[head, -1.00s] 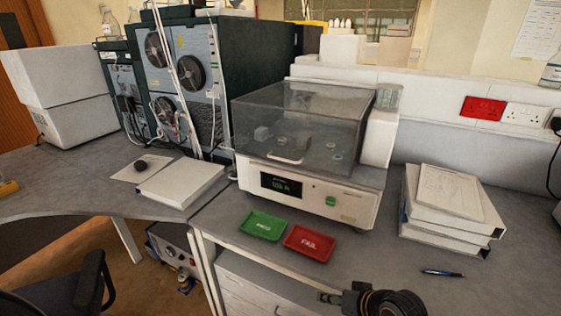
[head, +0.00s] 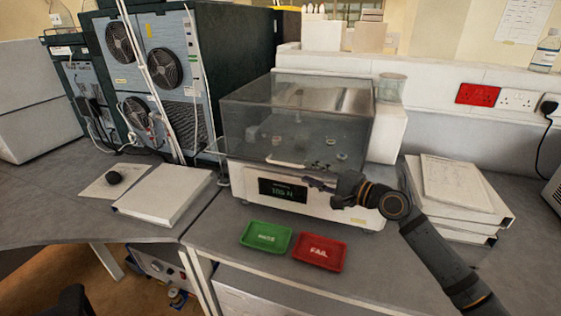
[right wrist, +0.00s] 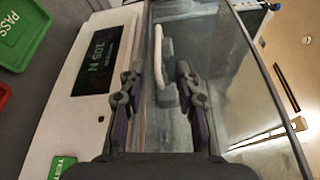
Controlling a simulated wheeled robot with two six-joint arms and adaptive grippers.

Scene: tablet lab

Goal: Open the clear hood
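The clear hood (head: 265,122) sits closed over the white tester (head: 236,178), whose dark display reads what looks like 105 N. A white bar handle (head: 287,164) is on the hood's lower front; it also shows in the right wrist view (right wrist: 158,58). My right gripper (head: 314,183) is in front of the machine, just right of and below the handle. In the right wrist view its two fingers (right wrist: 158,84) are spread apart with nothing between them. The handle lies beyond the fingertips, roughly in line with the gap. My left gripper is not in view.
A green PASS tray (head: 265,237) and a red FAIL tray (head: 318,252) lie in front of the tester. A stack of binders (head: 462,190) stands to the right, close behind my right arm. A white binder (head: 163,196) lies to the left.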

